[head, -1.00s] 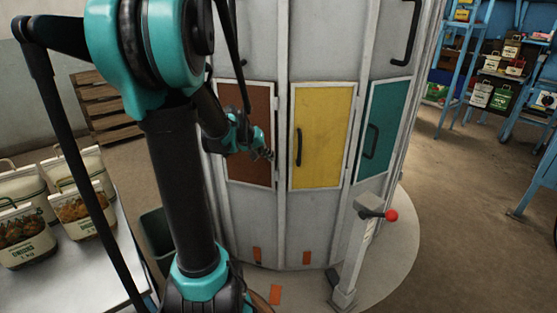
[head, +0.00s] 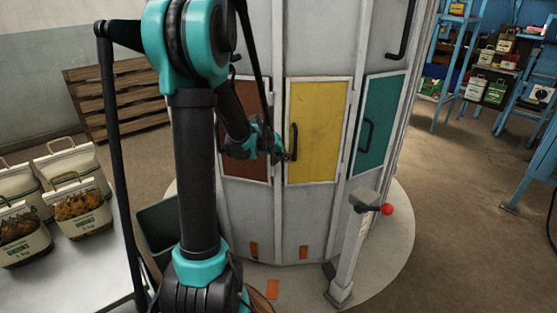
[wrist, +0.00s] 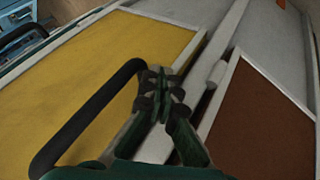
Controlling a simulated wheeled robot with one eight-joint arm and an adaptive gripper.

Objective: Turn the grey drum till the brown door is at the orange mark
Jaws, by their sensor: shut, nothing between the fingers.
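The grey drum (head: 265,215) stands upright ahead, with a brown door (head: 243,165), a yellow door (head: 325,115) and a teal door (head: 380,125). An orange mark (head: 273,289) lies on the floor plate in front of the drum. My gripper (head: 287,156) is shut and empty, at the left edge of the yellow door beside its black handle (head: 294,142). In the wrist view, the fingertips (wrist: 160,85) are close to one end of that handle (wrist: 75,125); I cannot tell whether they touch. My arm hides part of the brown door, and its handle is not visible.
A grey post with a red knob (head: 387,209) stands at front right. A table with several bags (head: 78,208) and a dark bin (head: 158,230) are left. Floor is open at right.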

